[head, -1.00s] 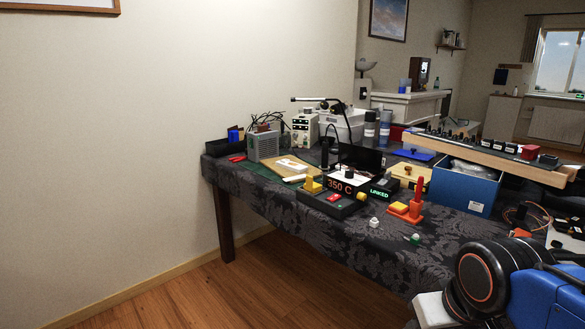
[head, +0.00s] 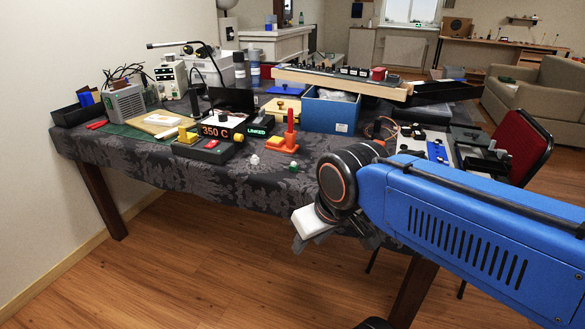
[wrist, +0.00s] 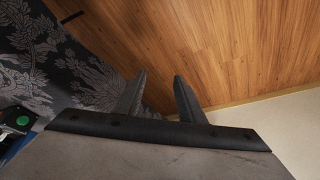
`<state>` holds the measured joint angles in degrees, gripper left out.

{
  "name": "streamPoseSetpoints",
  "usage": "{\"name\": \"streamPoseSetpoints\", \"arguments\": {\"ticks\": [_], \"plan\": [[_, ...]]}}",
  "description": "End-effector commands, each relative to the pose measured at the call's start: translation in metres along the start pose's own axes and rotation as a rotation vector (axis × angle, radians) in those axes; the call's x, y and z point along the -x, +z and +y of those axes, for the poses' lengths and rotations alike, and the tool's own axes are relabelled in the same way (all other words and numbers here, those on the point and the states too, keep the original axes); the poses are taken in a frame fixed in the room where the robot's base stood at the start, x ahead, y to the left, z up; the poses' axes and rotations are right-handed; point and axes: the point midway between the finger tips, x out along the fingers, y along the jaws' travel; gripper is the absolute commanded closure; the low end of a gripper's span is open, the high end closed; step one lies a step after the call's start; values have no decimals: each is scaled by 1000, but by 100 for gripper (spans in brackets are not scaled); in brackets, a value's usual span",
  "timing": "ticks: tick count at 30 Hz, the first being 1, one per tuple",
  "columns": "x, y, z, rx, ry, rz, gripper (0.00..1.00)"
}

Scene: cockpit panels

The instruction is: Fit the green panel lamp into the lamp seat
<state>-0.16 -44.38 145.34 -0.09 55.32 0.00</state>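A small green-topped piece (head: 293,168), which looks like the green panel lamp, sits near the front edge of the cloth-covered table in the head view. A small clear or white piece (head: 254,159) lies to its left. I cannot make out the lamp seat for certain. In the wrist view a round green part (wrist: 22,120) shows on a dark thing at the left edge; I cannot tell what it is. My gripper (wrist: 158,85) is open and empty, pointing down past the table edge over the wooden floor. In the head view it is mostly hidden beneath my wrist.
A red-and-orange stand (head: 289,138), a black box with a red button (head: 211,145) and a blue bin (head: 330,112) stand on the table. A red chair (head: 530,150) stands at the right.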

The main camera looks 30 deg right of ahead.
Motion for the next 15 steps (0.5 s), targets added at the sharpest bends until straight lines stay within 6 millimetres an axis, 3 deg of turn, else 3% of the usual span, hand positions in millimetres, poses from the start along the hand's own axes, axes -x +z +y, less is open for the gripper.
{"name": "streamPoseSetpoints", "arguments": {"ticks": [9,11,15], "plan": [[0,0,0,0,0,0,65],[0,0,0,-1,0,0,59],[6,-12,2,-28,3,-13,59]]}}
